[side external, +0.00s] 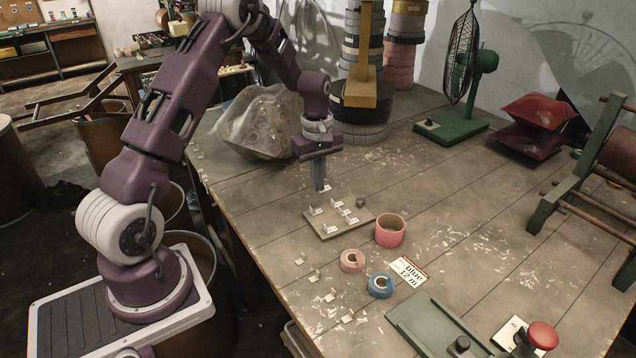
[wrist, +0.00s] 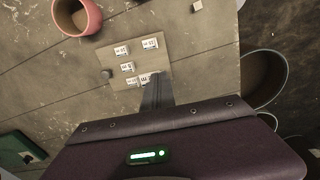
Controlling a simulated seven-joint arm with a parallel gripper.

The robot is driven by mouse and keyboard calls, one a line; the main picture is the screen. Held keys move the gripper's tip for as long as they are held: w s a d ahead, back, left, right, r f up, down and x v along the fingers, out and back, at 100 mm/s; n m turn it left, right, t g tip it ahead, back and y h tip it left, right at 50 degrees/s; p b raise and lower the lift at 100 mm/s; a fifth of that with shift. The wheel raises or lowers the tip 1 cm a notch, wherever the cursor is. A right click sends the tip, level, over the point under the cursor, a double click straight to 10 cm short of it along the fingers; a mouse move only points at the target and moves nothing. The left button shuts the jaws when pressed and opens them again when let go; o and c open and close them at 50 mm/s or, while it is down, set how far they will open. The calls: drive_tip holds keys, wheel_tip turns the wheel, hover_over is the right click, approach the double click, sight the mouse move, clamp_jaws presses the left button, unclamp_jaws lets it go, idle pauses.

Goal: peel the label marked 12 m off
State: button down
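My gripper (side external: 320,189) points down above the back left of a small board (side external: 323,233) of white labels. Its fingers look closed together, with a small white label (side external: 327,187) at their tips. In the wrist view this label (wrist: 148,78) sits at the fingertips (wrist: 156,80), looks larger than the others and ends in an "m"; its number is unreadable. Several other labels (wrist: 150,44) stand on the board (wrist: 171,55), their marks too small to read. I cannot tell which is marked 12 m.
A pink roll (side external: 390,231) stands right of the board. Smaller pink (side external: 352,261) and blue (side external: 380,285) rolls lie in front, beside a card (side external: 408,273) reading "blue 12 m". A wrapped lump (side external: 258,120) and tall roll stacks stand behind. A green fan (side external: 462,75) is farther right.

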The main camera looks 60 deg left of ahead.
drive_tip(key=shift+r, duration=1.3)
